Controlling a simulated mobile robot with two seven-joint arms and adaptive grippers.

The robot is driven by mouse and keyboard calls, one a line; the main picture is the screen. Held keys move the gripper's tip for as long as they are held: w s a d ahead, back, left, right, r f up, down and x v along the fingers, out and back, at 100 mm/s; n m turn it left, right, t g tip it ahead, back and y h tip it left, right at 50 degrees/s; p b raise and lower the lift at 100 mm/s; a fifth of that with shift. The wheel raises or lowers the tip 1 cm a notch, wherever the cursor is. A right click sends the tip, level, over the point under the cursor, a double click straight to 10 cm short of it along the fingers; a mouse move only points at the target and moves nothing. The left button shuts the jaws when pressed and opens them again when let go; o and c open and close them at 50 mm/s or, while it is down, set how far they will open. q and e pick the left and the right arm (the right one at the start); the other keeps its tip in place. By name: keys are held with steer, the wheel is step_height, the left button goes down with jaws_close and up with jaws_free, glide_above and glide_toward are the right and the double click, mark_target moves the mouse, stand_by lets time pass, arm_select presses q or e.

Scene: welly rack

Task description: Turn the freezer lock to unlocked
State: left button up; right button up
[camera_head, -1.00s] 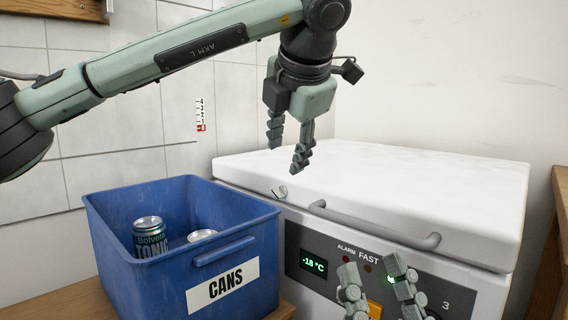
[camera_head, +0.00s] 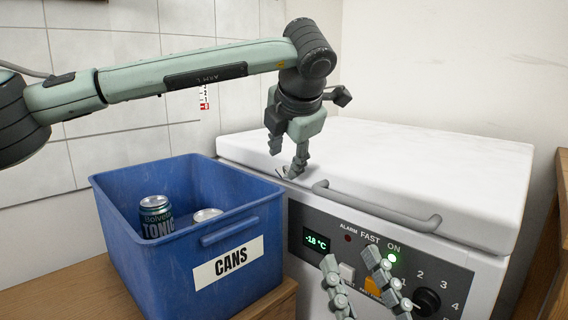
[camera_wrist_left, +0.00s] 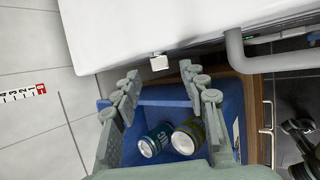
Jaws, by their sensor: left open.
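The white chest freezer (camera_head: 430,165) stands at the right with its lid closed. Its small silver lock (camera_wrist_left: 158,62) sits on the front edge near the left corner, and in the wrist view it lies just beyond and between my left fingertips. In the head view my left gripper (camera_head: 285,160) hangs pointing down over that corner and mostly hides the lock. My left gripper (camera_wrist_left: 160,74) is open and empty. I cannot tell which way the lock is turned. My right gripper (camera_head: 350,258) is open and empty in front of the control panel (camera_head: 345,222).
A blue bin (camera_head: 180,285) labelled CANS stands left of the freezer with a tonic can (camera_head: 154,218) and another can (camera_head: 207,215) inside. A grey handle bar (camera_head: 375,208) runs along the lid front. A wooden unit (camera_head: 563,200) stands at the far right.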

mark_target(282, 171)
arm_select(q)
steer(key=shift+x, duration=1.8)
jaws_close()
